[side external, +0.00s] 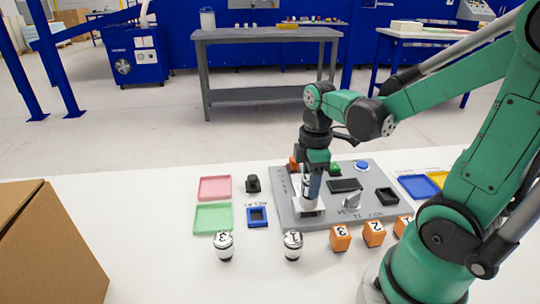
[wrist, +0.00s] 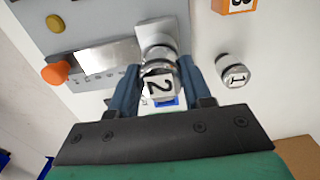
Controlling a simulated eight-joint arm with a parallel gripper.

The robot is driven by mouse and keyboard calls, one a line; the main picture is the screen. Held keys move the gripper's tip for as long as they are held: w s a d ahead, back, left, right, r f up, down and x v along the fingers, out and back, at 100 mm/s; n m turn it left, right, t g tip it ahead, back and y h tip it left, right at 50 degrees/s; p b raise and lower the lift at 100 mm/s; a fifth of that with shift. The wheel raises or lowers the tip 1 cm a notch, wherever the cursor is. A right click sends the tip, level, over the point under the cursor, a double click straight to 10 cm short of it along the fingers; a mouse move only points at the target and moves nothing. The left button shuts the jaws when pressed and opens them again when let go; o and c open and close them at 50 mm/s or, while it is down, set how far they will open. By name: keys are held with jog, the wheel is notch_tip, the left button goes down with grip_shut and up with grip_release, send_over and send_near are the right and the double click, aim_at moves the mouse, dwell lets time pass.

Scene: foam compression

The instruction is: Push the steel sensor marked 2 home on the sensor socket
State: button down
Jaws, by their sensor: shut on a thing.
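The steel sensor marked 2 (wrist: 160,86) is upside in my wrist view between the two blue fingers of my gripper (wrist: 158,84), which is shut on it. In the side view my gripper (side external: 311,187) points straight down over the pale sensor socket (side external: 309,208) at the left part of the grey panel (side external: 350,210). The socket also shows in the wrist view (wrist: 152,32), directly beyond the sensor's steel ring. The sensor's lower end is at the socket, looking upright. The fingers hide much of it, and how deep it sits cannot be told.
Sensors marked 3 (side external: 223,247) and 1 (side external: 292,246) stand on the white table in front. Orange numbered cubes (side external: 340,238) line the panel's front edge. Pink (side external: 215,188) and green (side external: 213,218) trays and a blue frame (side external: 257,217) lie left. A cardboard box (side external: 50,250) fills the left corner.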

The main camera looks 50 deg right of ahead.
aim_at(308, 177)
jog(key=shift+f, duration=0.3)
jog(key=shift+c, duration=1.5)
grip_release()
jog(key=shift+r, duration=0.1)
jog(key=shift+r, duration=2.6)
jog(key=shift+w+a+r+m, duration=0.1)
jog(key=shift+a+m, duration=0.2)
jog(key=w+a+r+m+t, duration=0.1)
jog(key=w+a+m+t, duration=0.2)
jog(key=a+m+t, duration=0.4)
jog(key=shift+a+m, duration=0.3)
jog(key=shift+m, duration=0.4)
